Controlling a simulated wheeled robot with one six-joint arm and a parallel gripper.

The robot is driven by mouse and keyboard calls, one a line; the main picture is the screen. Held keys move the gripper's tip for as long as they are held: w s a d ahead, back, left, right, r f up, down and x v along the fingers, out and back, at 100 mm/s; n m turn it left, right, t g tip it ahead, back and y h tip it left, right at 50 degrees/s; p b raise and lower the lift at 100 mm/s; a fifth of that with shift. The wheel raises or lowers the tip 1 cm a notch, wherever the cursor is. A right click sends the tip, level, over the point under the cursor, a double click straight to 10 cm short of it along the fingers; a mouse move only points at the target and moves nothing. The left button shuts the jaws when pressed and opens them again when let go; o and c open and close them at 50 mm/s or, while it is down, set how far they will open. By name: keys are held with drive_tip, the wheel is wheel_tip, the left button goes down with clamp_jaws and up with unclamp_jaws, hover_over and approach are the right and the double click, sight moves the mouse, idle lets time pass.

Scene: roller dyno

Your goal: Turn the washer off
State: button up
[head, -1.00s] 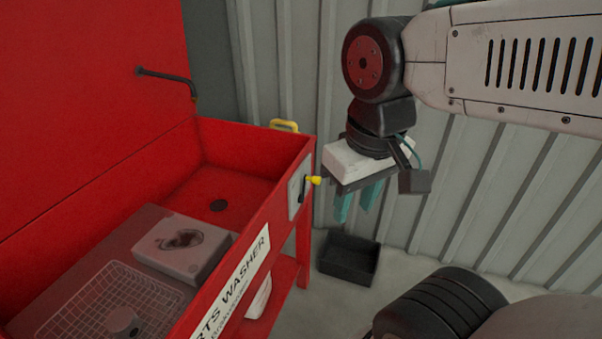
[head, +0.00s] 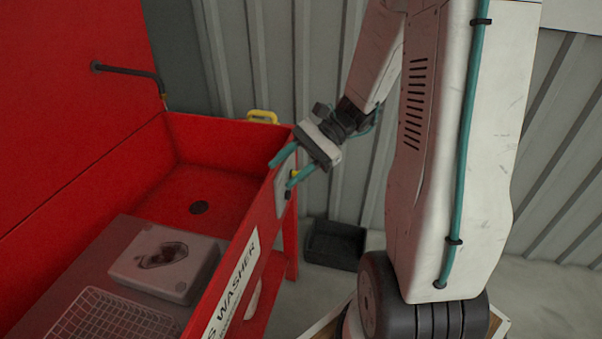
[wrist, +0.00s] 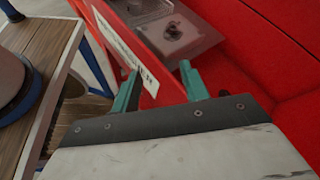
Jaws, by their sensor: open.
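The red parts washer (head: 262,215) stands at the left with its lid raised, and its front also shows in the wrist view (wrist: 155,40). A light switch plate (head: 281,196) is on its front wall near the right end. A small yellow knob (head: 294,173) shows at the plate, partly hidden by my gripper. In the wrist view my gripper (wrist: 160,68) points along the washer front, and the knob does not show.
A grey part (head: 165,262) and a wire basket (head: 115,318) lie in the washer. A bent black spout (head: 130,71) sticks out from the lid. A yellow handle (head: 262,116) is at the back right rim. A black bin (head: 335,245) stands on the floor by the corrugated wall.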

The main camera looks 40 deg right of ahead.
drive_tip(key=w+d+f+m+t+h, duration=0.1)
drive_tip(key=w+d+f+m+t, duration=0.1)
drive_tip(key=d+f+m+t, duration=0.6)
drive_tip(key=w+d+f+m+t+h, duration=0.1)
drive_tip(key=w+d+f+m+t, duration=0.2)
drive_tip(key=d+f+m+t, duration=0.35)
drive_tip(key=shift+m+g, duration=0.25)
drive_tip(key=shift+g, duration=0.5)
drive_tip(key=w, duration=0.2)
drive_tip(key=w+a, duration=0.1)
drive_tip(key=w+f, duration=0.1)
drive_tip(key=w, duration=0.1)
drive_tip(key=shift+w+a, duration=0.3)
drive_tip(key=shift+a, duration=0.05)
clamp_jaws()
drive_tip(key=shift+s+d, duration=0.1)
